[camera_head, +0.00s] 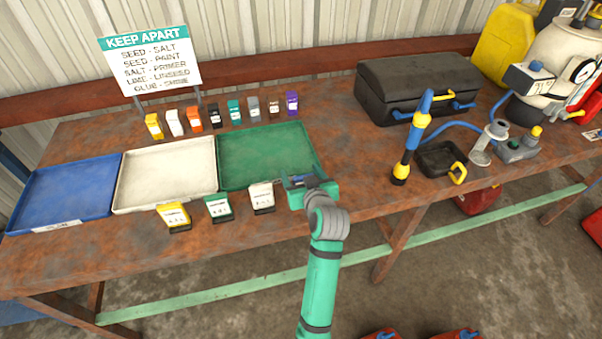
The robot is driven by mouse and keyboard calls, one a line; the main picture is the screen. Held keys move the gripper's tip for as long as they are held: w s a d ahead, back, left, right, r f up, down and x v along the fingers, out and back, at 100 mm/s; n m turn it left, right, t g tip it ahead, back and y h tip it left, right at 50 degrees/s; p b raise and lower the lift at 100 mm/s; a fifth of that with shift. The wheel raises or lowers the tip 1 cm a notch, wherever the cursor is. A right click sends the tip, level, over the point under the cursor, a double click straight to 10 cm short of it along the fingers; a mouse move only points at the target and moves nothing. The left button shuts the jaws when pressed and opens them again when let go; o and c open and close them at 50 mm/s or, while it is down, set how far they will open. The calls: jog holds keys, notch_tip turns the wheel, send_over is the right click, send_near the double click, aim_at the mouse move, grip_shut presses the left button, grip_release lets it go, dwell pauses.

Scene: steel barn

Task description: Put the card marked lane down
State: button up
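Three cards or packets stand along the table's front edge: a yellow one (173,217), a green one (218,208) and a white one (262,198). Their print is too small to read, so I cannot tell which is marked lane. My gripper (297,181) is over the front right corner of the green tray (265,155), just right of the white card and apart from it. A small dark and bluish shape shows at its fingers. I cannot tell whether it is a held thing or part of the gripper.
A white tray (165,175) and a blue tray (65,192) with a white label (57,226) lie to the left. Several small coloured packets (194,118) stand behind, below a KEEP APART sign (150,62). A black case (415,85) and a blue-yellow tool (412,140) stand right.

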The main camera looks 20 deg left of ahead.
jog(key=shift+r, duration=0.2)
jog(key=v, duration=1.2)
jog(key=s+d+f+m+t+h, duration=0.1)
jog(key=s+d+f+m+h, duration=0.2)
jog(key=s+d+f, duration=0.3)
jog(key=s+d+f+m+t+h, duration=0.2)
jog(key=s+d+f+m, duration=0.15)
jog(key=s+f, duration=0.55)
jog(key=s+d+r+h, duration=0.1)
jog(key=s+d, duration=0.1)
jog(key=s, duration=0.8)
jog(key=s+d+r+t+h, duration=0.1)
jog(key=s+d+r, duration=0.1)
jog(key=s, duration=0.9)
jog(key=shift+h, duration=0.3)
jog(key=shift+r, duration=0.1)
